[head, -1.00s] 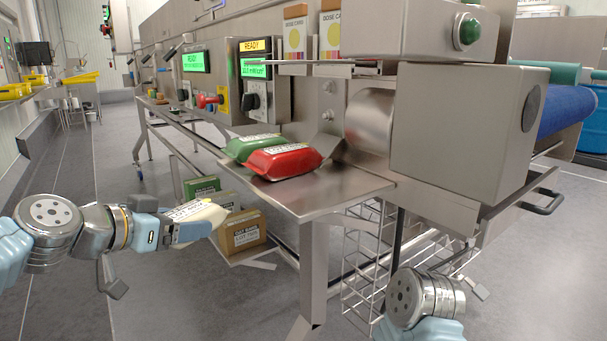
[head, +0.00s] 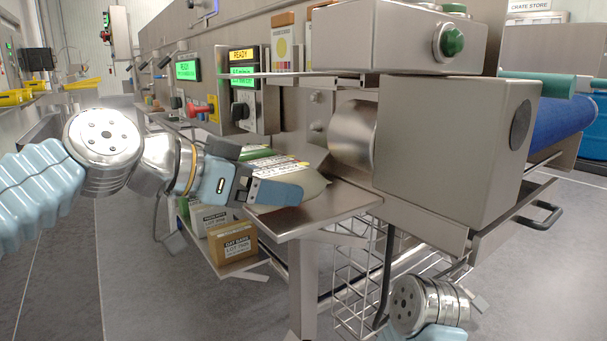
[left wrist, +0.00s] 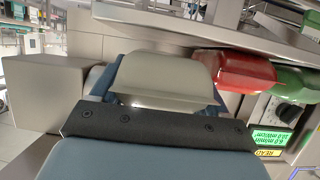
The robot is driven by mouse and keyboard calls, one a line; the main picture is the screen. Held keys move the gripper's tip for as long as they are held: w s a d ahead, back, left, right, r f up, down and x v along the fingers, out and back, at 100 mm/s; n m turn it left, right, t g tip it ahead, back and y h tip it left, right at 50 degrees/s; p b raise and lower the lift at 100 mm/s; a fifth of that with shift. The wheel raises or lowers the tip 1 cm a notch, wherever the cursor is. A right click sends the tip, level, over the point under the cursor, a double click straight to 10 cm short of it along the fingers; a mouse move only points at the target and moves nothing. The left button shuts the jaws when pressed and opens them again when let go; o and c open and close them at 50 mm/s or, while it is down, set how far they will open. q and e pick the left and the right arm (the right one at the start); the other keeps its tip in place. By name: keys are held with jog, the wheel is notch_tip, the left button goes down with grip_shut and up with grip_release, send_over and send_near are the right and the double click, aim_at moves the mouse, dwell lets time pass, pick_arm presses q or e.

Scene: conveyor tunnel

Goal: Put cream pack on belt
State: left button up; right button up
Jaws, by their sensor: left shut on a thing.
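My left gripper (head: 272,190) is shut on the cream pack (head: 314,184), a pale pack with a printed label on top. It holds the pack over the steel shelf (head: 335,208) in front of the machine; I cannot tell whether the pack touches the shelf. The cream pack also fills the middle of the left wrist view (left wrist: 165,78), with the red pack (left wrist: 232,72) close beside it and the green pack (left wrist: 294,80) beyond. In the head view the green pack (head: 258,153) shows only a strip behind my gripper. The blue belt (head: 565,112) is at the right, past the steel housing.
The large steel housing (head: 450,150) and roller (head: 352,135) stand right of the shelf. A control box with a green button (head: 452,42) is above. Cartons (head: 234,242) sit on a lower shelf, and a wire basket (head: 350,295) hangs below. The floor at left is clear.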

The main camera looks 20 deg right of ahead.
aim_at(308, 167)
pick_arm(q)
jog(key=shift+w+d+r, duration=0.1)
jog(key=shift+w+d, duration=0.15)
jog(key=shift+d, duration=0.35)
jog(key=shift+w+d, duration=0.2)
jog(key=shift+d, duration=0.4)
jog(key=d, duration=0.2)
jog(key=w+d+p, duration=0.1)
jog(key=d, duration=0.1)
jog(key=shift+w+p, duration=0.1)
jog(key=shift+p, duration=0.2)
jog(key=shift+a+f+b, duration=0.25)
jog(key=shift+f+b, duration=0.25)
jog(key=shift+f, duration=0.35)
jog(key=shift+a, duration=0.1)
jog(key=shift+f, duration=0.1)
jog(key=o, duration=1.5)
jog(key=shift+o, duration=0.2)
